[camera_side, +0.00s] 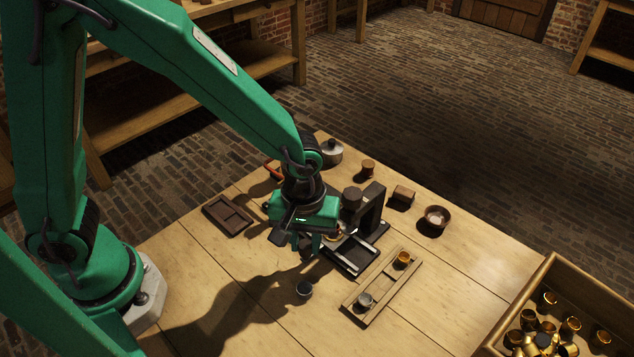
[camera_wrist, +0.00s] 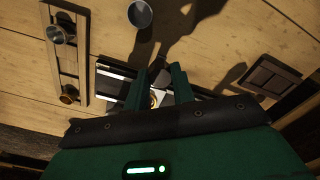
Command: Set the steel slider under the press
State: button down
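The press (camera_side: 372,208) is a dark upright frame on the table, with a round dark head. Its black base (camera_side: 352,262) has bright steel edges and extends toward the camera. The steel slider (camera_wrist: 168,98) appears as a bright plate with a brass ring, partly hidden behind my fingers in the wrist view. In the side view only a bit of bright metal and brass shows beside my gripper. My gripper (camera_side: 312,248) points down at the left of the press base. In the wrist view its two fingers (camera_wrist: 158,90) stand apart. I see no clear contact with the slider.
A wooden rack (camera_side: 385,288) holds a steel cup (camera_side: 365,300) and a brass cup (camera_side: 403,259). A grey cup (camera_side: 304,288) stands near the front. A dark tray (camera_side: 229,215) lies left. A bowl (camera_side: 437,217) and wooden block (camera_side: 403,194) stand right. A crate (camera_side: 520,297) holds several brass jars.

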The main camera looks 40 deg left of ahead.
jog(key=shift+d, duration=2.2)
jog(key=c, duration=1.2)
grip_release()
jog(key=shift+o, duration=0.2)
jog(key=shift+r, duration=0.15)
notch_tip(320, 180, up, 8)
jog(key=shift+f, duration=0.2)
jog(key=shift+a+r, duration=0.1)
jog(key=shift+a, duration=0.05)
